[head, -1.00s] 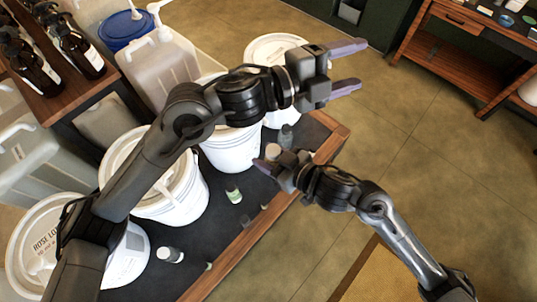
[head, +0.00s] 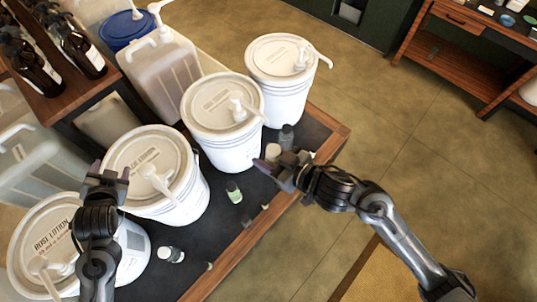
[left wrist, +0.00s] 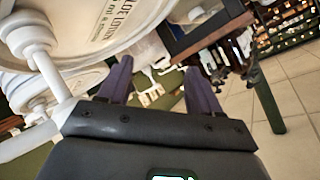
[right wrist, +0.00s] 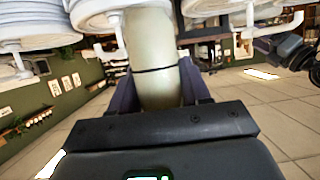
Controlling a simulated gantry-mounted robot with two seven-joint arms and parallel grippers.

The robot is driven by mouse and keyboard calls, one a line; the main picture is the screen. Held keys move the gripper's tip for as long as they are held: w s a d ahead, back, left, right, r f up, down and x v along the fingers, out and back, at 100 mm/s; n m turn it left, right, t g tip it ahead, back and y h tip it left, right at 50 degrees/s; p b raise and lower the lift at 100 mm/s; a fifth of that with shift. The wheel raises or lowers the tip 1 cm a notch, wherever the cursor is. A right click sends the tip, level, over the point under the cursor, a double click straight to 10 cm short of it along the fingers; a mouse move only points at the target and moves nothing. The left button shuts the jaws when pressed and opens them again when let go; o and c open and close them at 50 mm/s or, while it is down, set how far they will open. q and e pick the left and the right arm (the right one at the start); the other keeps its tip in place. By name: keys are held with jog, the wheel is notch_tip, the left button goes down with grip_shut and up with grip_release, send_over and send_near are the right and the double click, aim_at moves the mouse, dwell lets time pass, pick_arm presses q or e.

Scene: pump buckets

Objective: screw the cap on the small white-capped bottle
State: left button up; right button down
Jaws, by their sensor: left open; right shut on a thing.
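My right gripper (head: 277,170) is shut on a small pale bottle, whose pale top (head: 273,151) shows above the fingers in the head view. In the right wrist view the pale, translucent bottle (right wrist: 155,60) stands between the fingers with a dark line around it. Its top end is out of that view. My left gripper (head: 108,178) is open and empty, above the lid of a bucket at the left. Its spread fingers show in the left wrist view (left wrist: 158,88). Another small bottle with a white end (head: 170,255) is on the dark table at the lower left.
Lotion buckets with pumps stand in a row; one (head: 222,145) is behind my right gripper. A green-labelled bottle (head: 234,192) and a grey bottle (head: 286,137) stand on the table. Small pieces lie near the wooden edge (head: 245,240). The front strip between has free room.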

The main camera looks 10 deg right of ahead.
jog(key=shift+d, duration=0.1)
pick_arm(q)
jog(key=s+d+f+n+g+h, duration=0.1)
jog(key=s+d+f+n+g, duration=0.1)
jog(key=s+d+f+g, duration=0.2)
jog(key=s+d+f+n+g+h, duration=0.1)
jog(key=s+d+f+g, duration=0.3)
jog(key=s, duration=1.5)
jog(key=d+f+h, duration=0.1)
jog(key=d+f, duration=0.2)
jog(key=d, duration=0.3)
jog(key=shift+s+d+f+n+h, duration=0.15)
jog(key=shift+d+n+h, duration=0.15)
jog(key=shift+n, duration=0.1)
pick_arm(e)
jog(key=shift+r, duration=0.1)
